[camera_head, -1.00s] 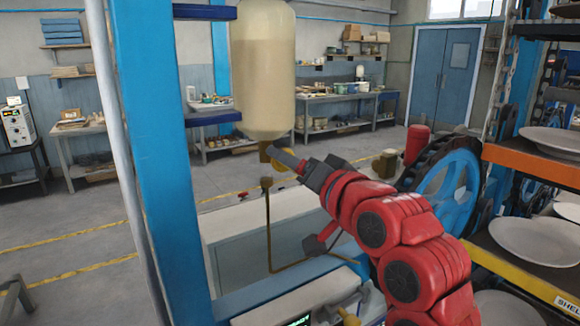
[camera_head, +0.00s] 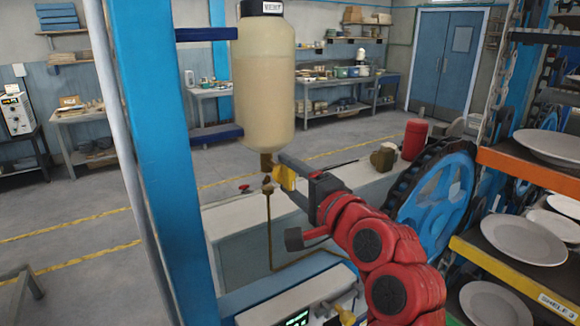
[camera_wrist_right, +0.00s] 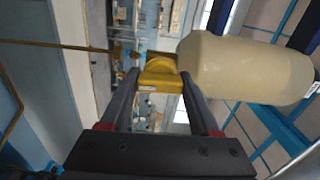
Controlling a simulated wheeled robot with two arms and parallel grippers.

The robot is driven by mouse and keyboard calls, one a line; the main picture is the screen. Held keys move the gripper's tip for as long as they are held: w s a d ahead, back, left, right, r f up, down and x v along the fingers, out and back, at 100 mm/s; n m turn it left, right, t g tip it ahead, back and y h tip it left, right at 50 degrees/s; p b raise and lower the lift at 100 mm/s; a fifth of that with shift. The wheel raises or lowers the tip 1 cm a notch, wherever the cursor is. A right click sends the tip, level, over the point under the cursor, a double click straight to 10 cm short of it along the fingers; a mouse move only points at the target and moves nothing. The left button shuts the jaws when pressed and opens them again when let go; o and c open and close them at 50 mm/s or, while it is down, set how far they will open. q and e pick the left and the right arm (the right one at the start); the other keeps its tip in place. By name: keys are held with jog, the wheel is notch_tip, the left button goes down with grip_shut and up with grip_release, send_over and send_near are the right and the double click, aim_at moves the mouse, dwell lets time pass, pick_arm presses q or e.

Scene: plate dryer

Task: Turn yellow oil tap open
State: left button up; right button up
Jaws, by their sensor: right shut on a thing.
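The yellow oil tap (camera_head: 285,177) sits under the hanging oil bottle (camera_head: 266,95), by the brown outlet at its neck. In the right wrist view the tap (camera_wrist_right: 161,74) lies between my two finger tips, with the bottle (camera_wrist_right: 245,68) beside it. My right gripper (camera_head: 287,170) comes in from the right and is shut on the tap; it also shows in the right wrist view (camera_wrist_right: 160,84). The fingers partly cover the tap in the head view. A thin brown pipe (camera_head: 270,235) runs down below the outlet. My left gripper is not in view.
A blue post (camera_head: 165,160) stands left of the bottle. A blue wheel (camera_head: 437,192) with a dark rim is right of my right arm. Shelves with white plates (camera_head: 522,241) stand at the far right. A red canister (camera_head: 414,138) stands behind.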

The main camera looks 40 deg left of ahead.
jog(key=shift+m, duration=0.3)
dwell(0.4)
jog(key=o, duration=1.4)
jog(key=shift+c, duration=0.2)
jog(key=shift+d, duration=0.1)
